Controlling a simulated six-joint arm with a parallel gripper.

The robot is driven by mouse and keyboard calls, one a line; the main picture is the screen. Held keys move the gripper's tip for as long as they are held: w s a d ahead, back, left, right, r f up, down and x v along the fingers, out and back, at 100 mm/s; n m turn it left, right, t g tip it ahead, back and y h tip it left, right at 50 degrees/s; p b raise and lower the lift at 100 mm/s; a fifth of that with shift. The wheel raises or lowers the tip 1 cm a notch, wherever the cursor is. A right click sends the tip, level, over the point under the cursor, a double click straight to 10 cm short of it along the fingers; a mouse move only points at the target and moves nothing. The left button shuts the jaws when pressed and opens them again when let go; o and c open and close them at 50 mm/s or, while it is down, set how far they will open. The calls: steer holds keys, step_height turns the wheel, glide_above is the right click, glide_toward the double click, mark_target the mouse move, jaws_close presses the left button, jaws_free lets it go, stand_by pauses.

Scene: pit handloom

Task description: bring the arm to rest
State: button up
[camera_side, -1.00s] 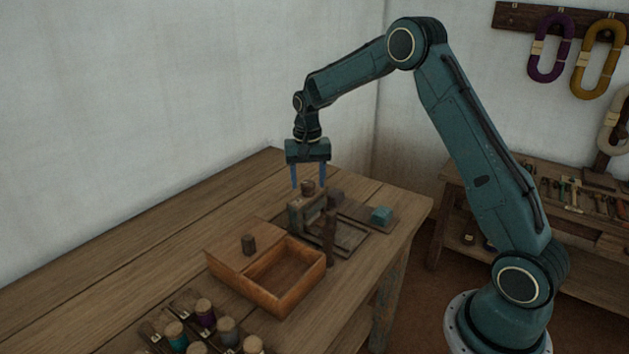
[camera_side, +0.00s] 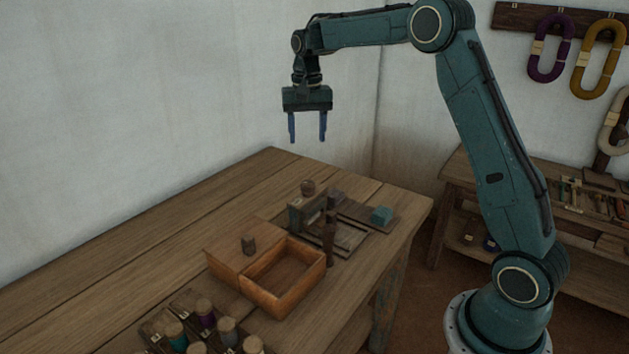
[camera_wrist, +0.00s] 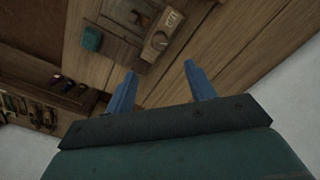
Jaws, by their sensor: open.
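My gripper (camera_side: 308,138) is open and empty, with its two blue fingers pointing down. It hangs well above the wooden table (camera_side: 150,245), apart from everything on it.
An open wooden box (camera_side: 290,296) with a knobbed lid panel (camera_side: 232,245) sits nearer the camera. A teal block (camera_side: 381,215) lies to the right of the fixture. Several spools (camera_side: 205,313) stand at the front. A side bench (camera_side: 575,195) holds tools. The table's left part is clear.

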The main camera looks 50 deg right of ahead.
steer(key=shift+r, duration=0.3)
steer(key=s+a+r+n+t, duration=0.1)
steer(key=s+a+r+n, duration=0.1)
steer(key=s+a+r, duration=0.35)
steer(key=s+a+r+n+t, duration=0.2)
steer(key=s+a+r, duration=0.1)
steer(key=s, duration=0.6)
steer(key=s+a+f+n+t, duration=0.1)
steer(key=s+a+f+n, duration=0.1)
steer(key=s, duration=0.7)
steer(key=s+a+f+n+t, duration=0.1)
steer(key=s+a+f+n, duration=0.1)
steer(key=s, duration=0.7)
steer(key=shift+a+f+n+t, duration=0.3)
steer(key=shift+a+n, duration=0.3)
steer(key=shift+a, duration=0.35)
